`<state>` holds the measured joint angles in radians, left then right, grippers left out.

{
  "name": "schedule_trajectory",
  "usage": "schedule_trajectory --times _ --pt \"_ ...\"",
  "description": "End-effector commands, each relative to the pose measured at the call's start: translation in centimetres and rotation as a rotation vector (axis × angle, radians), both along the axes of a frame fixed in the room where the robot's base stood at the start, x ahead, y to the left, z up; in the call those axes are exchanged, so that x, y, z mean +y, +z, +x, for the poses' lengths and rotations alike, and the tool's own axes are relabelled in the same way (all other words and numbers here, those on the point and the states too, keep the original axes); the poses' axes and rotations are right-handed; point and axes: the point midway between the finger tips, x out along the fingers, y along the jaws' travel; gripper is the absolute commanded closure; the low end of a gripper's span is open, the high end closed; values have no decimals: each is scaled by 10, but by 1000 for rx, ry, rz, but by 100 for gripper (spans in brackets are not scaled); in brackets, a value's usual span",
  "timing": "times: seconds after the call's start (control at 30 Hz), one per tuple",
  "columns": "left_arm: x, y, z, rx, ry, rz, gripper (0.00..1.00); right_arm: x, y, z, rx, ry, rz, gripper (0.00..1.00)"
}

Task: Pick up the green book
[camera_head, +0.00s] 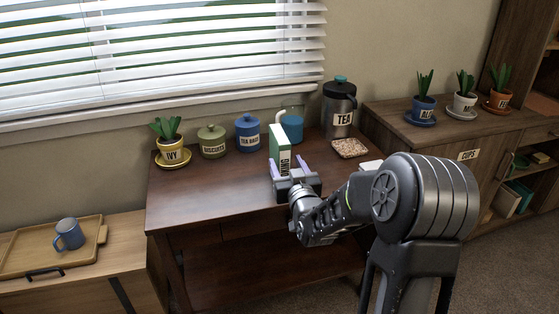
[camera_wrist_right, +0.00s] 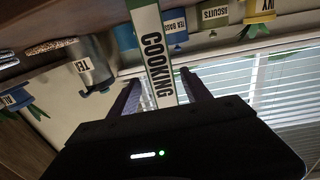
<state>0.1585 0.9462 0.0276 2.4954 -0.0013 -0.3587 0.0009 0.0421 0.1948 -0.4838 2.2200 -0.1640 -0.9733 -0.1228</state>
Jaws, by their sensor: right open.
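The green book (camera_head: 276,144) stands upright on the dark wooden desk, with a white spine facing me. In the right wrist view the spine (camera_wrist_right: 152,55) reads COOKING and has a green band at one end. My right gripper (camera_head: 290,168) is open at the spine, with one purple-grey finger on each side of the book. In the right wrist view the fingers of the gripper (camera_wrist_right: 160,79) flank the lower spine, with no clear contact. The gripper body hides the book's lower part in the head view. My left gripper is not in view.
A speckled square (camera_head: 349,148) lies to the right. The desk's left part (camera_head: 200,198) is clear.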

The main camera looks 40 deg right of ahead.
Motion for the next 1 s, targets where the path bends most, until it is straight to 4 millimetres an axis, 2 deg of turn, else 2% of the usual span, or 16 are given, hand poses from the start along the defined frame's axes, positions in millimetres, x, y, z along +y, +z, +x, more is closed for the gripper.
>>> schedule_trajectory --times 0.3,0.4,1.0 --pt "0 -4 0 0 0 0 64 -12 -1 40 0 0 -2 44" --pt "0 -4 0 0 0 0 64 -15 -1 47 1 0 -2 44" --pt "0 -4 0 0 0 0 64 -15 -1 47 0 0 0 44"
